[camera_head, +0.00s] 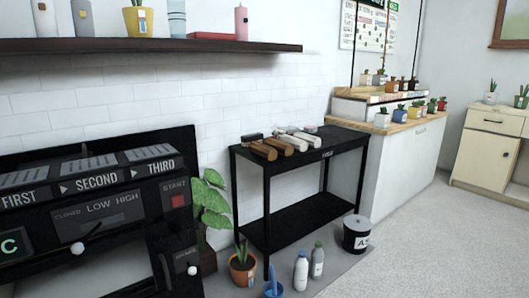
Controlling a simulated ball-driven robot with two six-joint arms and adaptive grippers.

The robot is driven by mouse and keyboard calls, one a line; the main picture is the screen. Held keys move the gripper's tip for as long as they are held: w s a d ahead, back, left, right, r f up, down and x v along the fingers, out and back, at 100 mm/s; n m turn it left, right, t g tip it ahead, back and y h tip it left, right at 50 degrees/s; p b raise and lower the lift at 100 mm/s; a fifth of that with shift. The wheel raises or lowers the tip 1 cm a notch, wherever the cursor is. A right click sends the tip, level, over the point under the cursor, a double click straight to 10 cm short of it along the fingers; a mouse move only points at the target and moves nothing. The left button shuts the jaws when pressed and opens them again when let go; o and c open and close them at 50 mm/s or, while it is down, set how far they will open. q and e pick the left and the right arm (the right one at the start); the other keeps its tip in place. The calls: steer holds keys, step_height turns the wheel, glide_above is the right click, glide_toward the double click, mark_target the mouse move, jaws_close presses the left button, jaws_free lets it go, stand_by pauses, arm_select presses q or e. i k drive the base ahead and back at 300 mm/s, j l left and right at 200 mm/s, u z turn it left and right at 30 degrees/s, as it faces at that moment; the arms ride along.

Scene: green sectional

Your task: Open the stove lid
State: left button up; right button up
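The black stove (95,195) stands at the lower left, cut off by the left and bottom edges. Its top carries slotted panels above the words FIRST, SECOND and THIRD. Its front has a dial panel (100,215) reading CLOSED, LOW, HIGH and a red START button (178,200). A pale round knob (77,248) and a smaller one (192,270) show lower on the front. A dark upright panel (182,143) rises behind the stove; I cannot tell which part is the lid. Neither of my grippers is in view.
A black two-level table (300,215) holding brown and white items stands to the right. Potted plants (242,270), bottles (316,260) and a dark bucket (356,235) stand on the floor before it. A dark shelf (150,46) hangs above. The right floor is clear.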

mark_target(85, 154)
steer(key=u, duration=1.4)
steer(key=i+l+u, duration=0.15)
steer(key=i, duration=0.4)
